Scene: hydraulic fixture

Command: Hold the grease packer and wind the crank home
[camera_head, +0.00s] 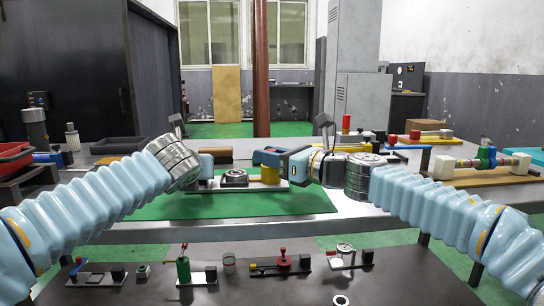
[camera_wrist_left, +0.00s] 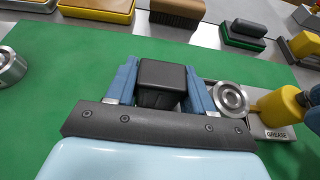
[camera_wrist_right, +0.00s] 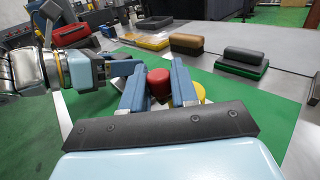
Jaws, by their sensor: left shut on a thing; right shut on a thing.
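The grease packer has a pale base plate (camera_head: 240,187), a silver round part (camera_wrist_left: 230,97) and a yellow cylinder (camera_wrist_left: 280,107) beside a GREASE label. It lies on the green mat in the head view. My left gripper (camera_wrist_left: 162,88) is shut on a black block (camera_wrist_left: 162,72) at the packer's left end. My right gripper (camera_wrist_right: 158,92) is shut on a red knob (camera_wrist_right: 158,82), with the yellow cylinder (camera_wrist_right: 200,92) just beyond it. In the head view my right gripper (camera_head: 268,158) is above the yellow cylinder (camera_head: 270,175). The crank's arm is hidden by the fingers.
A green mat (camera_head: 180,207) covers the bench middle. Brown and dark blocks (camera_wrist_right: 187,44) stand behind it. At right, a fixture with a coloured shaft (camera_head: 490,158) stands on a wooden board. Several small fixtures (camera_head: 278,263) stand on the nearer dark surface.

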